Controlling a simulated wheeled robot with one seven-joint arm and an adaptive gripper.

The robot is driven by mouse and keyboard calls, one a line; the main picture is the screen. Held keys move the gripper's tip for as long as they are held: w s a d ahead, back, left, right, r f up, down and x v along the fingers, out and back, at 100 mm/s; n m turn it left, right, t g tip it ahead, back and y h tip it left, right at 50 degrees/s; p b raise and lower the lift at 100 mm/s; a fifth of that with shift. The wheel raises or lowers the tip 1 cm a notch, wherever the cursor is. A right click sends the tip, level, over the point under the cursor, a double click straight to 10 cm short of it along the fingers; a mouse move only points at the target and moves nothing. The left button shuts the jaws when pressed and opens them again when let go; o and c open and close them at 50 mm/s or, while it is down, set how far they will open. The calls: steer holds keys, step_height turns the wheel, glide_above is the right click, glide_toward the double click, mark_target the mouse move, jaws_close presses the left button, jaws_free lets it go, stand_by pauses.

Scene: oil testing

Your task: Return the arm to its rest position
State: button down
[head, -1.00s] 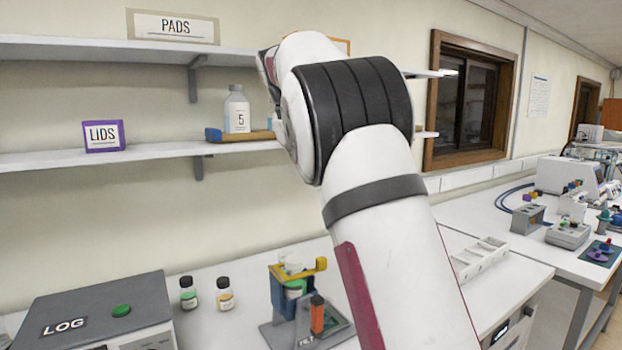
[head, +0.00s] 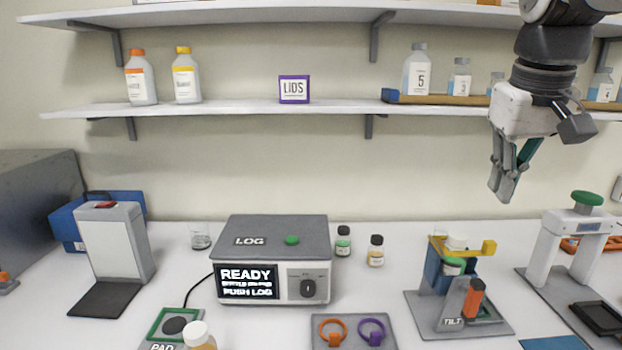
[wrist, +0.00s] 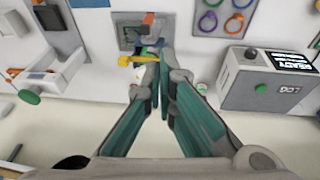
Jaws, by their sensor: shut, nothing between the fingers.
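My gripper (head: 507,190) hangs at the right of the head view, fingers pointing down, in front of the wall below the lower shelf. It is above the bench, up and to the right of the tilt stand (head: 452,285), and touches nothing that I can see. In the wrist view my gripper (wrist: 163,112) shows its two teal-lined fingers meeting at the tips with nothing between them. The tilt stand (wrist: 128,40) with its yellow lever shows beyond the fingertips. Most of my arm is out of view above.
The bench carries a LOG box (head: 270,240), two small vials, a white press (head: 570,235) and a ring mat (head: 354,333). The air left of my gripper is clear.

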steer(key=s+a+f, duration=0.3)
steer(key=s+f, duration=0.1)
steer(key=s, duration=0.1)
steer(key=s+a+f+t, duration=0.1)
steer(key=s+a+f, duration=0.2)
steer(key=s, duration=0.3)
steer(key=s+a+f+t+y, duration=0.1)
steer(key=s+a+f, duration=0.1)
steer(key=s+f, duration=0.3)
steer(key=shift+s+a, duration=0.3)
steer(key=shift+a, duration=0.1)
